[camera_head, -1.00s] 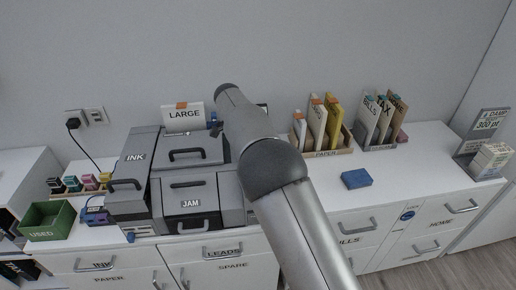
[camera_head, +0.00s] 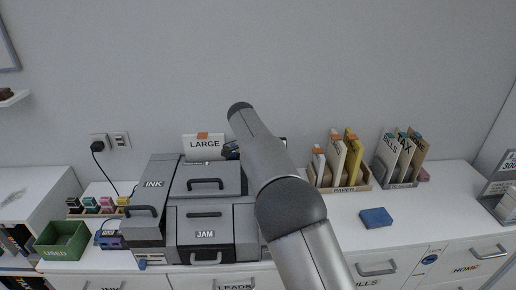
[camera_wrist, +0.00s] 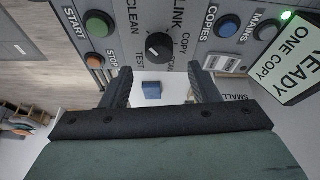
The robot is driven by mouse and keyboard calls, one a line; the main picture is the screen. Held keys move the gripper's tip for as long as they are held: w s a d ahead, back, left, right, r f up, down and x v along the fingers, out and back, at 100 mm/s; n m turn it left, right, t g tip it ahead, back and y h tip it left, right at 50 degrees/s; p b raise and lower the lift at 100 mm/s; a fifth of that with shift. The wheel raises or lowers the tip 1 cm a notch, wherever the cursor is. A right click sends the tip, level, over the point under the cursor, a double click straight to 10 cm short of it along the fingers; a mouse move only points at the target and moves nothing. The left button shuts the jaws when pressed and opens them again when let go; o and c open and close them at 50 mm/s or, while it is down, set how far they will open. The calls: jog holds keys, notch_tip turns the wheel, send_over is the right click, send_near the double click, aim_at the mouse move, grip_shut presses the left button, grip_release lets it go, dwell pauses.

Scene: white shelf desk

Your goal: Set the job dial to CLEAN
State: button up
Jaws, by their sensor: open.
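The job dial (camera_wrist: 159,46) is a round black knob on the grey control panel in the wrist view. Around it are the labels CLEAN on the left, LINK above, COPY and SCAN on the right, and TEST at lower left. A small pale mark shows on the knob, but I cannot tell surely which label it points to. My gripper (camera_wrist: 158,80) is open, with one dark finger on each side below the dial and nothing between them. In the head view the grey printer (camera_head: 165,222) stands on the desk; my arm hides the gripper and dial there.
The panel also has a green START button (camera_wrist: 99,24), an orange STOP button (camera_wrist: 95,61), a blue COPIES button (camera_wrist: 228,27) and a READY ONE COPY screen (camera_wrist: 290,62). A blue block (camera_head: 376,217) lies on the desk right of my arm. A green USED bin (camera_head: 62,240) stands left.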

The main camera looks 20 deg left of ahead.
jog(key=p+v, duration=0.3)
jog(key=v, duration=0.9)
jog(key=shift+a+r, duration=0.15)
jog(key=shift+r, duration=0.1)
jog(key=shift+s, duration=0.1)
